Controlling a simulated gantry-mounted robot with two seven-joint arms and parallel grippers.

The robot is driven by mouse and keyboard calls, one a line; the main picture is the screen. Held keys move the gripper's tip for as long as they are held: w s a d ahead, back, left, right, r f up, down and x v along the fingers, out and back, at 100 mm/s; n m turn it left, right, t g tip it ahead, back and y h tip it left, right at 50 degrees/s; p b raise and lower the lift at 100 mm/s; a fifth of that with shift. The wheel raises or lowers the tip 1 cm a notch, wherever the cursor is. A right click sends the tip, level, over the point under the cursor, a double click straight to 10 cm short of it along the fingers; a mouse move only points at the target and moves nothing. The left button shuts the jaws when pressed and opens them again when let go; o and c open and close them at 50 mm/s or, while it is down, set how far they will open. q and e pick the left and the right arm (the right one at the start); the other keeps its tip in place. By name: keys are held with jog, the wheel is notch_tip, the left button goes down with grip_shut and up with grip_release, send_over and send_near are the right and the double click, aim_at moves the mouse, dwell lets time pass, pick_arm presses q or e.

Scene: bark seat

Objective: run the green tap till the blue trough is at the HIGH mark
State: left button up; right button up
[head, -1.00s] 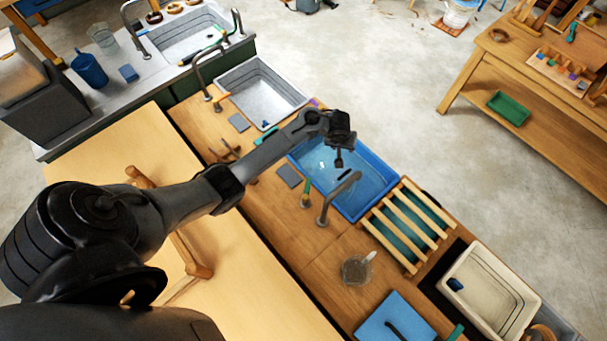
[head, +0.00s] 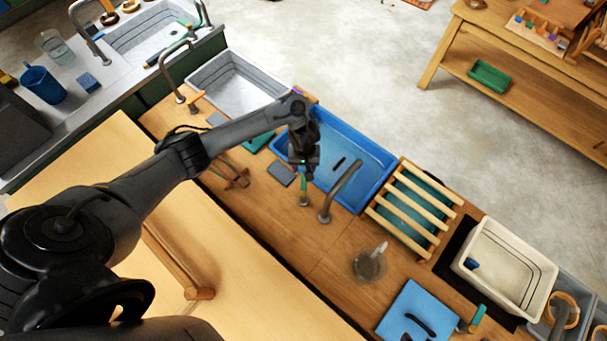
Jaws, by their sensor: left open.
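The blue trough (head: 372,170) is sunk in the wooden counter, with a small dark object or mark inside it. Its water level and any HIGH mark are too small to make out. A grey curved spout (head: 339,193) rises at its near side and reaches over it. The green tap handle (head: 304,187) stands upright just left of the spout's base. My left gripper (head: 303,172) is open, pointing down just above or at the green tap's top; I cannot tell whether they touch. The gripper and forearm hide the trough's left end. My right gripper is not in view.
A slatted wooden rack (head: 412,208) stands right of the trough, then a cream basin (head: 505,270). A glass jug (head: 369,265) and blue board (head: 418,312) lie nearer. A grey sink (head: 238,82) with its own tap is on the left. A grey pad (head: 281,173) lies beside the tap.

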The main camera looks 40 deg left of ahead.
aim_at(304, 185)
pick_arm(q)
jog(key=shift+f+b, duration=1.05)
jog(key=shift+f, duration=2.55)
jog(key=shift+c, duration=0.2)
grip_shut()
